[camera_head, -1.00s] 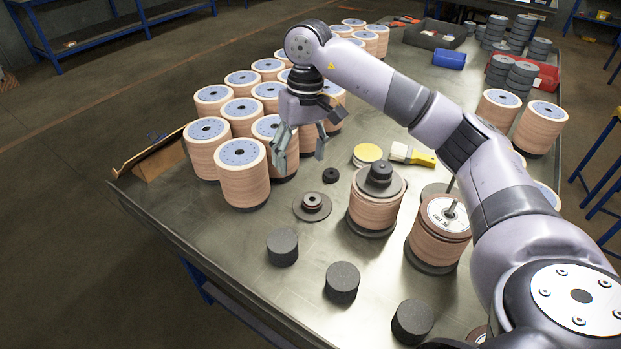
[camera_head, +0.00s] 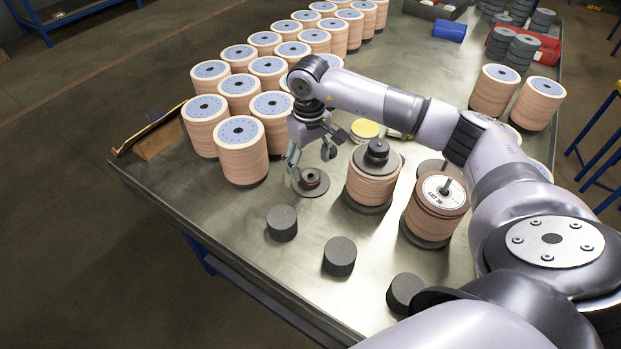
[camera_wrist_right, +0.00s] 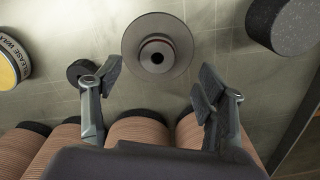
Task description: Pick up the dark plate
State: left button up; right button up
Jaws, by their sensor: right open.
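The dark plate (camera_head: 317,190) is a flat round disc with a small stepped hub at its middle. It lies on the metal table in the head view, left of a wooden-sided disc stack. In the right wrist view the dark plate (camera_wrist_right: 157,28) is at top centre, with its hub hole facing the camera. My right gripper (camera_head: 311,163) is open and empty, just behind and over the plate. In the wrist view its two fingers (camera_wrist_right: 157,85) are spread below the plate's hub, one to each side. My left gripper is not in view.
Tan disc stacks (camera_head: 241,155) crowd the table's left side. A capped stack (camera_head: 371,188) and a labelled stack (camera_head: 434,216) stand right of the plate. Dark cylinders (camera_head: 282,223) line the front edge. A small black ring (camera_wrist_right: 81,71) lies beside one finger.

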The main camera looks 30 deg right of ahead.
aim_at(311, 173)
jog(key=f+p, duration=0.1)
jog(key=f, duration=0.2)
jog(key=shift+d+f+p, duration=0.2)
jog(key=shift+f+p, duration=0.15)
jog(key=shift+f, duration=0.5)
jog(key=shift+c, duration=0.5)
grip_shut()
